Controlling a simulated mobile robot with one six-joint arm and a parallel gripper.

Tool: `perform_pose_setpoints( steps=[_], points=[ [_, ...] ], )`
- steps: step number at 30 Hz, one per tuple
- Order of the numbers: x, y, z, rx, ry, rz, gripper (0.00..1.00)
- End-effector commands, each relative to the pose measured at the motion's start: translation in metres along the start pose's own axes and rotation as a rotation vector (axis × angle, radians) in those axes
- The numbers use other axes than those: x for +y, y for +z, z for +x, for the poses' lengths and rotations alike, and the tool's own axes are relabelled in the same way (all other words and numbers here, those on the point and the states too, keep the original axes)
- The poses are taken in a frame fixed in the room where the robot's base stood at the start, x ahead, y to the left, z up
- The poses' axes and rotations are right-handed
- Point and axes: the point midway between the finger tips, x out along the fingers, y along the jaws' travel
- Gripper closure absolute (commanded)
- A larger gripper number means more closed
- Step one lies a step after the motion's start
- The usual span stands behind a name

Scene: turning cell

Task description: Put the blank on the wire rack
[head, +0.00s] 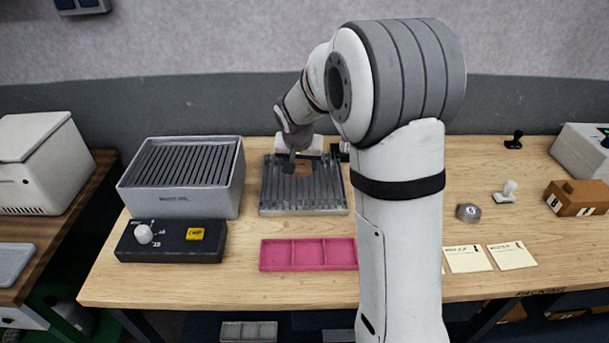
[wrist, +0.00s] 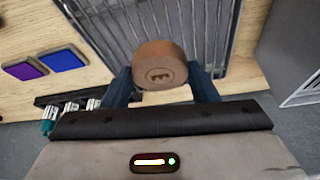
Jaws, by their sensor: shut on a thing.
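The blank is a brown disc with a dark mark on its face, seen in the wrist view (wrist: 160,62) and small in the head view (head: 304,169). My gripper (head: 301,158) is shut on it, with one dark finger on each side in the wrist view (wrist: 162,82). The wire rack (head: 303,201) is a grey grid of parallel bars on the table; its bars also show behind the blank in the wrist view (wrist: 218,35). The blank is over the rack's far part. I cannot tell whether it touches the bars.
A grey slatted box (head: 182,176) stands left of the rack, with a black control box (head: 170,241) in front of it. A pink divided tray (head: 308,255) lies in front of the rack. Purple (wrist: 25,69) and blue (wrist: 62,60) pads lie beside the rack in the wrist view.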

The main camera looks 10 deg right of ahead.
Motion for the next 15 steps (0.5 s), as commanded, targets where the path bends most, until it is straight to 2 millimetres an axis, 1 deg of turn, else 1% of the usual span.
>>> perform_pose_setpoints(
  steps=[1,3,6,11,15],
  points=[
    [0.002,0.004,0.009,-0.004,0.003,0.001,0.78],
    [0.003,0.008,0.02,-0.003,0.004,0.004,0.78],
    [0.005,0.011,0.031,-0.001,0.005,0.008,0.78],
    [0.006,0.015,0.042,-0.001,0.005,0.011,0.78],
    [0.007,0.023,0.061,-0.002,0.006,0.011,0.78]
  ],
)
